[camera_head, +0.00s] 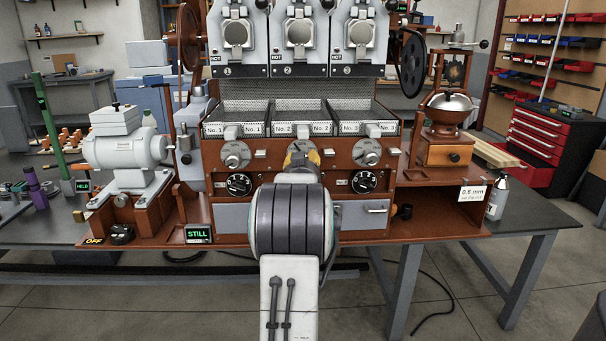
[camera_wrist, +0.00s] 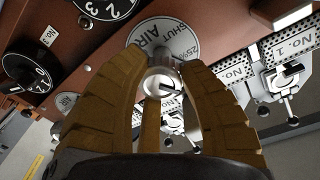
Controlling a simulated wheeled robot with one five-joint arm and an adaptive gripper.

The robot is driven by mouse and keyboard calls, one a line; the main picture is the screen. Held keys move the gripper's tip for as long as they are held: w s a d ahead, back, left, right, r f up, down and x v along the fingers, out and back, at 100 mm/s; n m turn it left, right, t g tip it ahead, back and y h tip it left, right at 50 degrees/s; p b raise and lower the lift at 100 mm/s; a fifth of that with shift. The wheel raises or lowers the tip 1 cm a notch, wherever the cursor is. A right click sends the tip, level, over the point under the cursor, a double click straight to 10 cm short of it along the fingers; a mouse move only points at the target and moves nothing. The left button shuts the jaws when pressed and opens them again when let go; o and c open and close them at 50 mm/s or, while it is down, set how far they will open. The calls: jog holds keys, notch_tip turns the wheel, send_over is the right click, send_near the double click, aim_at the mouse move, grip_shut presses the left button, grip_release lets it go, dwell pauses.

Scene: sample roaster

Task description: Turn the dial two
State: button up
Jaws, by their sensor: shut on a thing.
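The middle dial, under the No. 2 tray, is a pale round plate lettered "SHUT", "AIR" and "25%" in the wrist view (camera_wrist: 172,36). Its small metal knob (camera_wrist: 163,82) sits between my yellow-brown fingers. My gripper (camera_wrist: 163,72) is shut on this knob, and it also shows in the head view (camera_head: 303,158), in front of the machine's middle. There my gripper and arm hide most of the middle dial. Similar pale dials stand at the left (camera_head: 236,155) and right (camera_head: 367,152).
Black numbered dials sit at the left (camera_head: 239,185) and right (camera_head: 364,182) of my arm. Trays (camera_head: 298,129) lie just above. A "STILL" display (camera_head: 198,234) is at lower left, a grinder (camera_head: 446,125) at right, and a motor (camera_head: 125,150) at left.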

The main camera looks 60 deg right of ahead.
jog(key=shift+r+n+b, duration=0.1)
jog(key=shift+n+b, duration=0.8)
jog(key=shift+b, duration=2.1)
jog(key=shift+r+n+b, duration=0.4)
jog(key=shift+n+b, duration=0.1)
jog(key=shift+b, duration=0.45)
jog(key=o, duration=0.8)
jog(key=shift+c, duration=0.2)
jog(key=o, duration=0.5)
jog(key=shift+f, duration=0.2)
jog(key=shift+c, duration=0.2)
jog(key=shift+f, duration=0.1)
jog(key=shift+a, duration=0.1)
jog(key=v, duration=1.1)
jog(key=shift+s+a+f, duration=0.15)
jog(key=shift+s+a, duration=0.05)
jog(key=shift+a, duration=0.15)
